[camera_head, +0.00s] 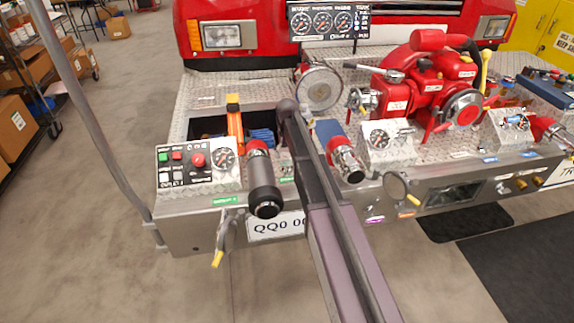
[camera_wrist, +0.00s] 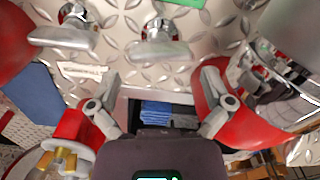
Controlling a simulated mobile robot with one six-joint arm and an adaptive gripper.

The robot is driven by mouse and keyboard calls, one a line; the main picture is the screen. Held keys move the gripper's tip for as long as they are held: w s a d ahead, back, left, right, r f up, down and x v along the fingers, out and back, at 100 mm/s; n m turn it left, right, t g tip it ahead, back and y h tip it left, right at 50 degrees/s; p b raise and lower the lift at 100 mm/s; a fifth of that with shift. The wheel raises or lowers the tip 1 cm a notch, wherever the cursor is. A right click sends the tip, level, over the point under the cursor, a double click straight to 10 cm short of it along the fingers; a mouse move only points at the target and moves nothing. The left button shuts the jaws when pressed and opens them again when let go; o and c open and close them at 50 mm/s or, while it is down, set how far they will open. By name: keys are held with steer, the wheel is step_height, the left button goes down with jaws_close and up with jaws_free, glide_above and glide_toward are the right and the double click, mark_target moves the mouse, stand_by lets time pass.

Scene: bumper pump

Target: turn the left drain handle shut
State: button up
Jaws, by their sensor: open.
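Two small silver bar handles on round stems show in the wrist view on the diamond-plate deck. One handle (camera_wrist: 160,45) is near the top middle, just beside a green label (camera_wrist: 165,3). The other handle (camera_wrist: 65,38) is at the upper left. Both bars lie roughly across the picture. I cannot tell for sure which one is the left drain handle. My gripper (camera_wrist: 160,84) is open, its fingers spread and empty below both handles in the wrist view, apart from them. In the head view my arm hides the gripper and most of that deck area.
Two red-and-metal pipe outlets, one dark-capped (camera_head: 263,190) and one silver (camera_head: 345,160), stand on either side of my arm. A control panel (camera_head: 195,163) is at the left. A red pump (camera_head: 425,85) stands at the right. Free floor (camera_head: 100,230) lies left.

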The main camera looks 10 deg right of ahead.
mark_target(287, 159)
steer(key=shift+f+b, duration=1.35)
steer(key=shift+f, duration=0.35)
steer(key=c, duration=0.8)
